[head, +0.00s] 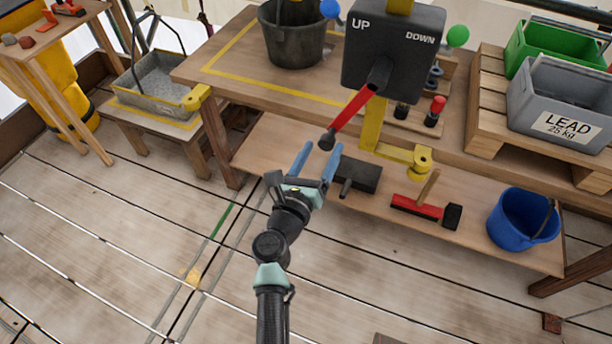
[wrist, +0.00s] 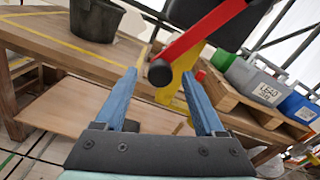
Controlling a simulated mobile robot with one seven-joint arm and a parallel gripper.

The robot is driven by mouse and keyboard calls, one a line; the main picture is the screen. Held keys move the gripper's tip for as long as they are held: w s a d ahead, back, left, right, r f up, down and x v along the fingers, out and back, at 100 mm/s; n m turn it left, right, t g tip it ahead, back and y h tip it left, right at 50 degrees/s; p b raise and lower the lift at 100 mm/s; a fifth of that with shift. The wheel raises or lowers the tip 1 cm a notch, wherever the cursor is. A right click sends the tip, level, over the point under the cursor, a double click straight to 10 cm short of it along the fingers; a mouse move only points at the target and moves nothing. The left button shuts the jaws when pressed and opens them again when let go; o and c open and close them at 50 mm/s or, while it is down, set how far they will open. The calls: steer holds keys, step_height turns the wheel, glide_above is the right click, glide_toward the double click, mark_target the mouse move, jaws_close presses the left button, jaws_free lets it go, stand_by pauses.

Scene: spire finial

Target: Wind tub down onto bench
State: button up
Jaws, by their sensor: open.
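A dark box marked UP and DOWN (head: 393,50) stands over the bench on a yellow post. Its red crank arm (head: 353,113) slants down and left to a black knob (head: 327,141). My gripper (head: 319,149) is open, its blue fingers pointing at the knob. In the wrist view the knob (wrist: 159,72) appears between the fingertips, with no clear grip. A black tub (head: 291,42) is at the bench's (head: 240,60) left part, by a yellow outline. I cannot tell if its base touches the bench; its top is cut off.
A grey metal trough (head: 155,85) is on a small stand at left. Grey LEAD (head: 560,105) and green crates (head: 560,45) stand on a pallet at right. The lower shelf holds a red brush (head: 418,207) and blue bucket (head: 522,218). Floor around my arm is mostly clear.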

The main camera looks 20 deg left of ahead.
steer(key=s, duration=0.9)
steer(key=shift+s, duration=0.3)
step_height(320, 180, up, 40)
steer(key=w+d+f+n+t+y+p, duration=0.15)
steer(key=n+t+y, duration=0.6)
steer(key=n, duration=1.35)
steer(key=s+d+r+n+t+h+p, duration=0.1)
steer(key=s+d+r+n+h, duration=0.2)
steer(key=r, duration=0.7)
steer(key=s+d+r+n+t+h, duration=0.1)
steer(key=s+d+r+n+h, duration=0.3)
steer(key=s+d+r+n, duration=0.2)
steer(key=d+r+n, duration=0.2)
steer(key=d+r, duration=0.1)
steer(key=d, duration=0.1)
steer(key=shift+d+r+p, duration=0.15)
steer(key=shift+r+p, duration=0.2)
steer(key=shift+w+h, duration=0.1)
steer(key=shift+h, duration=0.15)
steer(key=shift+c, duration=0.3)
